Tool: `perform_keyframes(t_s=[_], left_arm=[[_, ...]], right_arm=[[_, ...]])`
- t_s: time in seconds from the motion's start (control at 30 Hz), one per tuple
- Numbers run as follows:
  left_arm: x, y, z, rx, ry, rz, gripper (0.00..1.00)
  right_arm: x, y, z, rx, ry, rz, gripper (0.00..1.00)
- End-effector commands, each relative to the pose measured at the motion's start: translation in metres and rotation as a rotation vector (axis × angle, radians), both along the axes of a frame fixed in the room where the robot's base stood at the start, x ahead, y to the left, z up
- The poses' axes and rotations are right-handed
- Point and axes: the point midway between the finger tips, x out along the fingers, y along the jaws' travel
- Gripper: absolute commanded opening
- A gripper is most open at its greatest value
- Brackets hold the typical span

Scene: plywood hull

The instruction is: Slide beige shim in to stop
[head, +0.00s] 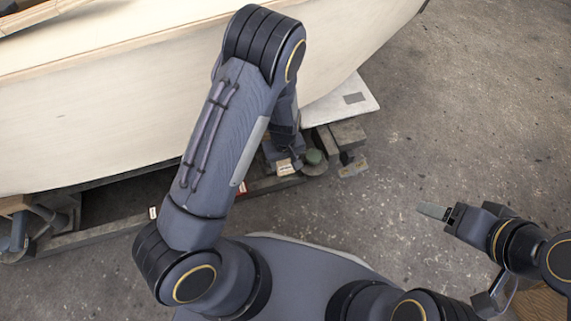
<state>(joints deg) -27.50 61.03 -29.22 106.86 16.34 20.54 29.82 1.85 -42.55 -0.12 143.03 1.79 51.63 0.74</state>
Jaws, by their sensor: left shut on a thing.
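My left gripper (279,157) reaches down beside the lower edge of the plywood hull (120,110), near the cradle timbers. It is small in the head view and partly hidden by my own arm. A small beige block, seemingly the beige shim (285,167), shows at its fingertips, and the gripper is shut on it. I cannot tell how the shim meets the timber or any slot. My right gripper (450,214) is off to the right above bare floor. A flat grey piece sticks out from its tip; I cannot tell whether this is a finger or something held.
A round green-grey part (313,158) sits just right of the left gripper, among wooden cradle blocks (347,135). A pale flat panel (345,100) lies beyond them. A long timber rail (95,235) runs under the hull. The concrete floor (460,110) at right is clear.

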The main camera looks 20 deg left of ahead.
Motion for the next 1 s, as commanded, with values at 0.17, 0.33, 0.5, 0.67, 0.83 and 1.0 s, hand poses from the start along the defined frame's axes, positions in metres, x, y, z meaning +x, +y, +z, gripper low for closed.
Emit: perform_keyframes(t_s=[0.17,0.33,0.5,0.67,0.83,1.0], left_arm=[[0.008,0.006,0.000,0.001,-0.001,0.002,0.27],[0.015,0.011,0.000,0.000,0.000,0.002,0.27],[0.022,0.015,0.000,0.001,-0.001,0.001,0.27],[0.028,0.020,0.000,0.001,-0.001,0.000,0.27],[0.035,0.025,0.000,0.001,-0.001,0.002,0.27],[0.042,0.029,0.000,0.001,-0.001,0.002,0.27]], right_arm=[[0.000,0.000,0.000,0.000,0.000,0.000,0.71],[0.000,0.000,0.000,0.000,0.000,0.000,0.71],[0.000,0.000,-0.001,0.000,0.000,0.000,0.71],[0.000,0.000,-0.001,0.000,0.000,0.000,0.71],[0.000,0.000,-0.002,0.000,0.000,0.000,0.71],[0.000,0.000,-0.003,0.000,0.000,0.000,0.71]])
